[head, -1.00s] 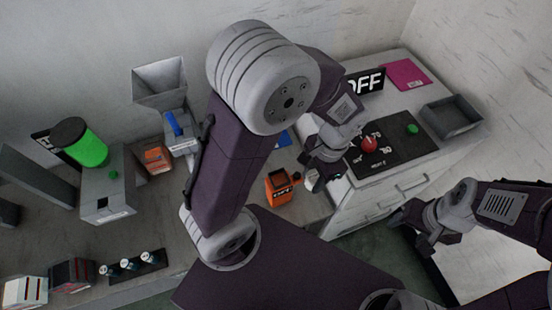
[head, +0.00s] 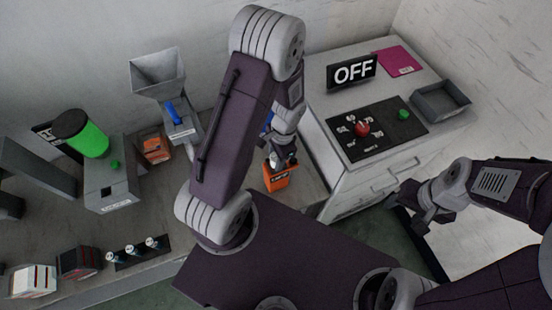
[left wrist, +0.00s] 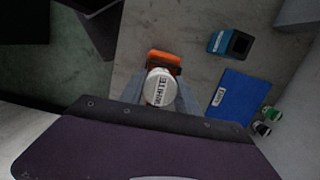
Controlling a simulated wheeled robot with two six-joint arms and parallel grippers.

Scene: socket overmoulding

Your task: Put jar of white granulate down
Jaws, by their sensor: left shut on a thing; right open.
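The jar of white granulate (left wrist: 161,88) shows from above in the left wrist view, its pale round lid lettered "WHITE". My left gripper (left wrist: 160,96) is shut on it, with a grey finger on either side. An orange open box (left wrist: 165,60) shows just beyond the jar. In the head view my left gripper (head: 283,160) is right at the top of the orange box (head: 276,180), which stands on the grey bench. My arm and gripper mostly hide the jar there, and I cannot tell whether it touches the box or bench. My right gripper (head: 424,206) is open and empty at the right.
A blue flat item (left wrist: 243,97) and a blue-and-black box (left wrist: 231,42) lie beside the jar. A hopper (head: 160,78), a green canister (head: 85,137) and a grey machine (head: 107,187) stand left. A control panel (head: 376,129) and "OFF" sign (head: 354,70) are on the cabinet.

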